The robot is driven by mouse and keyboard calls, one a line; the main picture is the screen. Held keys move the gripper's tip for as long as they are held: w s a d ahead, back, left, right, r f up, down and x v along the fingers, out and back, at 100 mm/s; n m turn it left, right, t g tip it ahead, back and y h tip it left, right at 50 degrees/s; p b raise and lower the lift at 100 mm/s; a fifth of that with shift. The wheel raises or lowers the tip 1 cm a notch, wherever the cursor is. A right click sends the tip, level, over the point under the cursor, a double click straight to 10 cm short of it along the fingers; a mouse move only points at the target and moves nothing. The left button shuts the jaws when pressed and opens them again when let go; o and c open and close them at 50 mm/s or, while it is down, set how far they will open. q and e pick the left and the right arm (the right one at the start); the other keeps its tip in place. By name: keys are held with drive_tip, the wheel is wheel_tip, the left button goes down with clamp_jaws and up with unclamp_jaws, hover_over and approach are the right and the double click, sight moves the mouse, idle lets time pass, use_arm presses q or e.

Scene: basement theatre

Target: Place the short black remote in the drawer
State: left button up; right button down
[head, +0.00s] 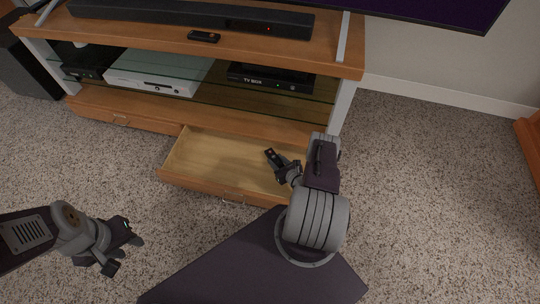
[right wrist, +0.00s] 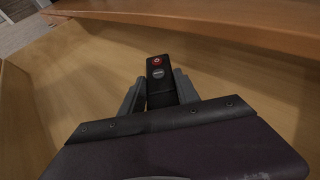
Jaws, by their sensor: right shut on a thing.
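A short black remote (right wrist: 158,68) with a red button and a grey button is between the fingers of my right gripper (right wrist: 157,90). In the head view the remote (head: 271,155) and my right gripper (head: 284,170) are over the inside of the open drawer (head: 205,152). The gripper is shut on the remote, hiding its near end. In the right wrist view the drawer's bare wooden floor (right wrist: 90,75) surrounds them; I cannot tell whether the remote touches it. My left gripper (head: 125,254) is open and empty over the carpet at the lower left.
Another small black remote (head: 203,37) lies on the wooden TV stand top (head: 150,35), in front of a soundbar (head: 190,16). A white console (head: 158,75) and a TV box (head: 270,77) sit on the glass shelf. The left drawer (head: 120,115) is closed. Carpet at the right is clear.

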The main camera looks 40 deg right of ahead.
sight(273, 155)
drive_tip(key=shift+w+d+f+b, duration=0.1)
drive_tip(key=shift+w+b, duration=0.25)
drive_tip(key=shift+w, duration=0.7)
drive_tip(key=shift+w+d+b, duration=0.1)
drive_tip(key=shift+w+b, duration=0.5)
drive_tip(key=shift+w, duration=0.3)
drive_tip(key=shift+b+x, duration=0.95)
drive_tip(key=shift+b, duration=0.05)
drive_tip(key=shift+f, duration=0.25)
drive_tip(key=shift+r, duration=0.15)
